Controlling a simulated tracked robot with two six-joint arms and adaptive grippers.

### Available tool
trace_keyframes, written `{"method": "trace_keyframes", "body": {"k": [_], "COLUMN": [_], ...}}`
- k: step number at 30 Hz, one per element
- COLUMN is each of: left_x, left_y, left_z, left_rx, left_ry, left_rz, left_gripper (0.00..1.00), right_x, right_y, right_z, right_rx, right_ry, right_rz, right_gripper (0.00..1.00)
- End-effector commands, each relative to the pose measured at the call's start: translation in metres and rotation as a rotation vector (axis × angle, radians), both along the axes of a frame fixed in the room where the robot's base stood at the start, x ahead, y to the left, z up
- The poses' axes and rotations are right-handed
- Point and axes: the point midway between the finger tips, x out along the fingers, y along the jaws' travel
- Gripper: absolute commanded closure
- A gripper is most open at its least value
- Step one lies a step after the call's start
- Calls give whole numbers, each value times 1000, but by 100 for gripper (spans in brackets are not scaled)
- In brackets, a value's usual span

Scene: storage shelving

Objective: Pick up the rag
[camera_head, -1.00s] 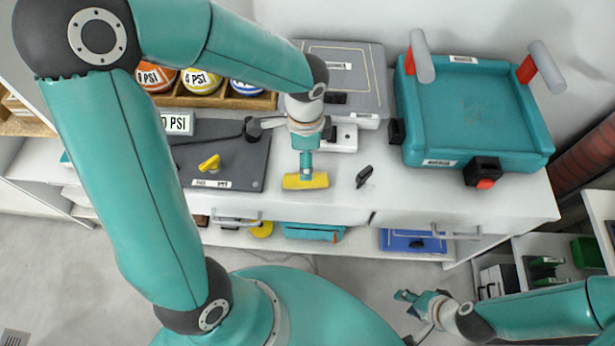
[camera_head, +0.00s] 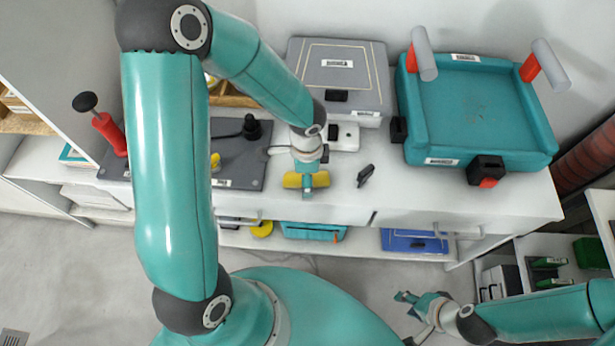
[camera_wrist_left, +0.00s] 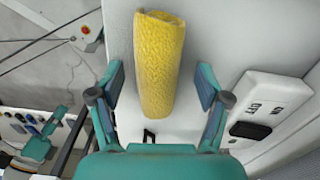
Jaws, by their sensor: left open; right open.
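The rag (camera_head: 292,181) is a yellow roll lying on the white shelf top, near its front edge. In the left wrist view the rag (camera_wrist_left: 160,50) lies between the two spread fingers, with a gap on each side. My left gripper (camera_head: 307,182) is open over the rag and hides its middle in the head view. The left gripper's fingers (camera_wrist_left: 161,88) also show in the left wrist view. My right gripper (camera_head: 408,299) is open and empty, low in front of the shelving, far from the rag.
A small black object (camera_head: 365,176) lies right of the rag. A white switch box (camera_wrist_left: 268,105) stands close beside the left gripper. A grey case (camera_head: 345,75) and a teal tray (camera_head: 478,95) stand behind and right. A dark board (camera_head: 238,172) lies left.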

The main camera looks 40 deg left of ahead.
Motion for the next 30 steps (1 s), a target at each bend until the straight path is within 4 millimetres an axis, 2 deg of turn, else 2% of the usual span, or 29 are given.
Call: {"method": "trace_keyframes", "body": {"k": [4, 15, 25, 30], "left_x": [0, 0, 0, 1], "left_y": [0, 0, 0, 0], "left_z": [0, 1, 3, 15], "left_rx": [0, 0, 1, 2], "left_ry": [0, 0, -1, -4], "left_rz": [0, 0, 0, 0], "left_gripper": [25, 87, 88, 88], "right_x": [0, 0, 0, 0], "right_y": [0, 0, 0, 0], "right_z": [0, 0, 1, 4], "right_rx": [0, 0, 0, 0], "right_ry": [0, 0, 0, 0], "right_rz": [0, 0, 0, 0], "right_gripper": [58, 58, 58, 58]}}
